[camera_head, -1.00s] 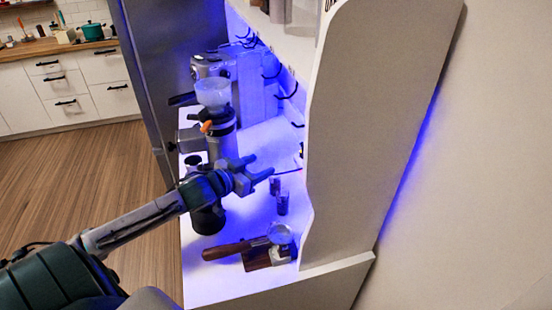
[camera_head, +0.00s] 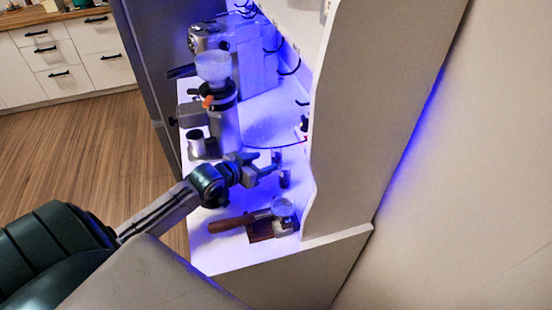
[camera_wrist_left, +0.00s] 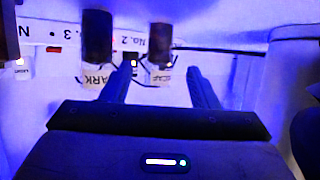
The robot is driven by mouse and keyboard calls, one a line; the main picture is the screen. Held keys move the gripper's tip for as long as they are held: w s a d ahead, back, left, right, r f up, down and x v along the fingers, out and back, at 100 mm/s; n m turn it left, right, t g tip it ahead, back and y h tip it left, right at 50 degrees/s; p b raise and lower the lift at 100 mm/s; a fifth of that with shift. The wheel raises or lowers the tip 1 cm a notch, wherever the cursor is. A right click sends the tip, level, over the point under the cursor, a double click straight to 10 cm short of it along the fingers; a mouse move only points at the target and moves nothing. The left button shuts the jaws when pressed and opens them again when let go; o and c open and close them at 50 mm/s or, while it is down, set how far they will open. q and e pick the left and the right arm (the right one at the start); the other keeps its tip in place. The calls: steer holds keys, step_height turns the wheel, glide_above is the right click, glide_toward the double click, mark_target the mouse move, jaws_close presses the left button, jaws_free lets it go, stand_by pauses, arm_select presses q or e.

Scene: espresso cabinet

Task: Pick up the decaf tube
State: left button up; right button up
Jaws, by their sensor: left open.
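Two small dark tubes stand near the cabinet's right side panel. In the left wrist view, the tube by the label ending in "CAF", which I take as the decaf tube (camera_wrist_left: 160,42), lies ahead between my two finger lines. In the head view it appears to be the nearer tube (camera_head: 285,179). The other tube (camera_wrist_left: 97,38) stands left of it, by a label ending in "ARK". My left gripper (camera_head: 268,163) is open, its fingers pointing at the tubes; it also shows in the left wrist view (camera_wrist_left: 160,68). I cannot tell whether it touches a tube. My right gripper is not in view.
A portafilter with a wooden handle (camera_head: 229,224) lies on the white counter, nearer than the tubes. A grinder (camera_head: 222,117) and an espresso machine (camera_head: 207,36) stand farther back. The tall side panel (camera_head: 375,130) rises close to the right of the tubes.

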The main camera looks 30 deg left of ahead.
arm_select(q)
steer(key=p+x, duration=0.1)
steer(key=x, duration=0.4)
steer(key=shift+w+d+f, duration=0.1)
steer(key=shift+w, duration=0.1)
steer(key=shift+s, duration=0.1)
steer(key=shift+c, duration=1)
steer(key=c, duration=0.9)
steer(key=shift+o, duration=0.2)
step_height(320, 180, up, 11)
steer(key=b, duration=0.2)
step_height(320, 180, up, 16)
steer(key=n+g+y+p, duration=0.2)
steer(key=n+y+p, duration=0.4)
steer(key=n, duration=0.1)
glide_above(272, 159)
steer(key=w+a, duration=0.3)
steer(key=a, duration=0.4)
steer(key=s+a+r+n+g+y+p, duration=0.1)
steer(key=s+a+r+n+y+p, duration=0.15)
steer(key=r, duration=0.35)
steer(key=s+a+r+n+g+y+p, duration=0.1)
steer(key=s+a+r+n+g, duration=0.1)
steer(key=a+r+n, duration=0.3)
steer(key=shift+w+d+f+h, duration=0.2)
steer(key=shift+d+f+h, duration=0.65)
steer(key=shift+d+f, duration=0.5)
